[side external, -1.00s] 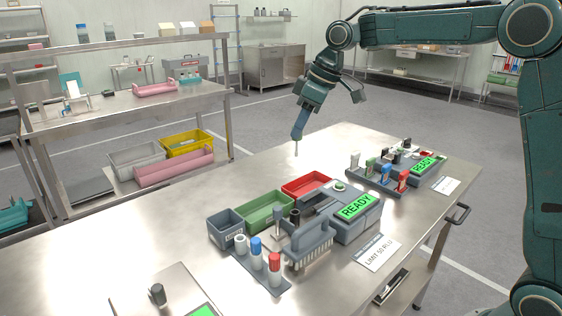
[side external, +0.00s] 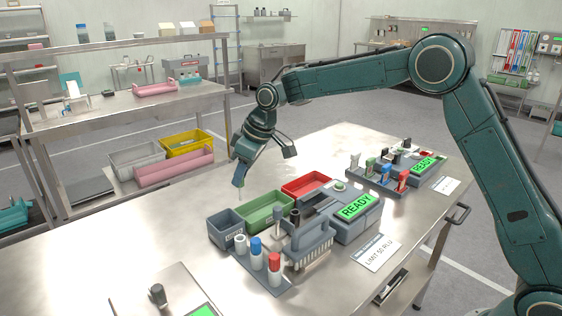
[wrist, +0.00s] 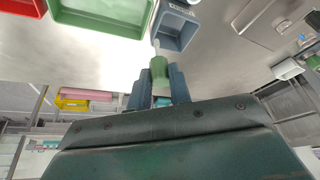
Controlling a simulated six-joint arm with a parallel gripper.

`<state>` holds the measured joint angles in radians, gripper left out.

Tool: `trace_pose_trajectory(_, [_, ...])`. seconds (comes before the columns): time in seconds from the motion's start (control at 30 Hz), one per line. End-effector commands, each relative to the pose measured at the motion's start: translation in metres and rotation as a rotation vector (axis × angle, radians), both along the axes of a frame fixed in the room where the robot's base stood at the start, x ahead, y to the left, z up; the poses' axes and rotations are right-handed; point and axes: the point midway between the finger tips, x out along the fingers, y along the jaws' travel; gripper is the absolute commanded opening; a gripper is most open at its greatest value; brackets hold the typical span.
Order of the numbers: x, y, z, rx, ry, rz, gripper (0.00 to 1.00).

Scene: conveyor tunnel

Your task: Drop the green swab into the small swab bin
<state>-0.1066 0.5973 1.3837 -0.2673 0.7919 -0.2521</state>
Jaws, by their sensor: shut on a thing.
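My gripper (side external: 239,183) is shut on the green swab (wrist: 159,68), which shows between the two blue-grey fingers in the wrist view. In the side view a thin length of the swab points down below the fingers. The small swab bin (side external: 222,240) is a blue-grey open box at the left end of the row of trays. It also shows in the wrist view (wrist: 176,28), just beyond the swab. My gripper is above and behind the bin in the side view. Whether the swab tip is over the bin's opening, I cannot tell.
A green tray (side external: 264,214) stands right beside the bin, with a red tray (side external: 306,186) beyond it.

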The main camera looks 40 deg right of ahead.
Motion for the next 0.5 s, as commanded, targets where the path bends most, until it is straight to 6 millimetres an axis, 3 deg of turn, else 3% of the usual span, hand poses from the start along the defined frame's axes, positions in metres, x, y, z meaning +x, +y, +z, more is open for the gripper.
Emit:
trace_pose_trajectory(0.2, [0.009, 0.024, -0.025, -0.007, -0.002, 0.002, 0.0])
trace_pose_trajectory(0.5, [0.01, 0.027, -0.03, -0.009, -0.003, 0.002, 0.0])
